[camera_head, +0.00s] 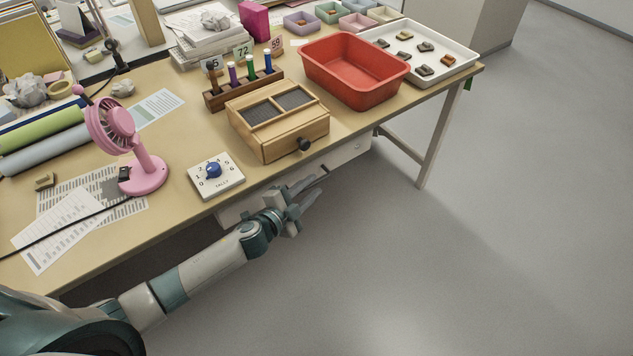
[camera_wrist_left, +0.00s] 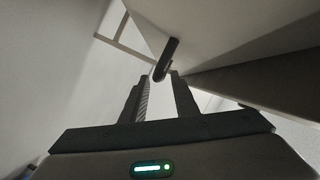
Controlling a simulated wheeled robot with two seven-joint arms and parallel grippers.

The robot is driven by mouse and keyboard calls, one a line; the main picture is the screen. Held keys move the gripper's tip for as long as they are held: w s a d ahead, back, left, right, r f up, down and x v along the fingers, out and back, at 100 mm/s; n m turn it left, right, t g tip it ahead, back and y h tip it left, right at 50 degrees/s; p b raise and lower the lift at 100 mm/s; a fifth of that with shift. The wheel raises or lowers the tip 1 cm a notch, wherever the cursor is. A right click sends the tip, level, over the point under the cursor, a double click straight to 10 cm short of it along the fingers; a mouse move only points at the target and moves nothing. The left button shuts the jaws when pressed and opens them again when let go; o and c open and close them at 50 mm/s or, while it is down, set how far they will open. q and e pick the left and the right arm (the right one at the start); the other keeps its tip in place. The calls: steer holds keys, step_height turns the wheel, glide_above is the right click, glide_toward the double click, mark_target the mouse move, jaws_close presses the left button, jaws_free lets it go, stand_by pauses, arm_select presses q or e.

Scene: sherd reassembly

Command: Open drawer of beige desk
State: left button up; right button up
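The beige desk (camera_head: 190,120) has a pale drawer (camera_head: 348,152) under its right front edge. The drawer front (camera_wrist_left: 215,30) fills the upper right of the left wrist view, with a dark bar handle (camera_wrist_left: 167,58) standing out from it. The drawer looks closed or nearly so; my arm hides part of its front. My left gripper (camera_head: 309,188) is in front of the drawer, below the desktop edge. In the left wrist view its fingers (camera_wrist_left: 158,84) are apart, with the handle's near end at the gap between the tips. Contact cannot be told. My right gripper is out of view.
On the desktop near the edge are a wooden box with a dark knob (camera_head: 278,120), a white dial timer (camera_head: 216,176), a pink fan (camera_head: 140,165) and a red bin (camera_head: 355,85). A desk leg (camera_head: 436,140) stands at the right. The floor in front is clear.

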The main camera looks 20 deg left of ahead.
mark_target(317, 182)
arm_select(q)
steer(key=shift+x, duration=1.1)
steer(key=shift+w+d+f, duration=0.1)
steer(key=shift+w+d, duration=0.05)
steer(key=shift+w, duration=0.3)
steer(key=shift+c, duration=0.7)
steer(key=c, duration=0.5)
jaws_close()
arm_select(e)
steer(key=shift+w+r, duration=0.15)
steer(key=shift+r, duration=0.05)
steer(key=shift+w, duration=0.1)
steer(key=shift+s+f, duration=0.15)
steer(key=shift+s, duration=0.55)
